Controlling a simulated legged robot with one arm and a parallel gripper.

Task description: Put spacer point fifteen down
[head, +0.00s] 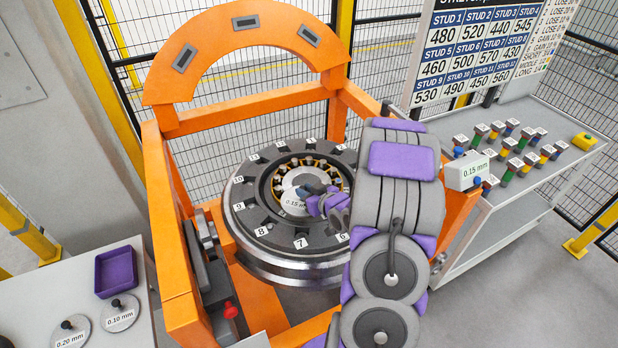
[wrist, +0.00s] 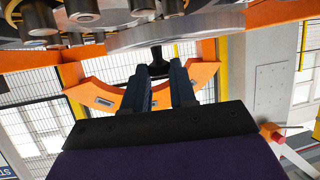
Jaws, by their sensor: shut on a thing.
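The 0.15 mm spacer (head: 292,206) is a pale grey disc with a printed label, inside the bolt ring at the middle of the dark wheel (head: 252,220). My gripper (head: 312,190) reaches in from the right above the disc, and my arm hides part of the wheel. In the wrist view my gripper (wrist: 161,82) is shut on the spacer's black knob (wrist: 159,61), with the grey disc (wrist: 165,34) beyond the fingertips. Whether the disc touches the hub is unclear.
An orange gantry (head: 160,85) surrounds the wheel. A left table holds a purple tray (head: 103,285), a 0.10 mm spacer (head: 120,314) and a 0.20 mm spacer (head: 70,332). A right bench (head: 505,205) carries a 0.15 mm box (head: 463,174) and several coloured pieces.

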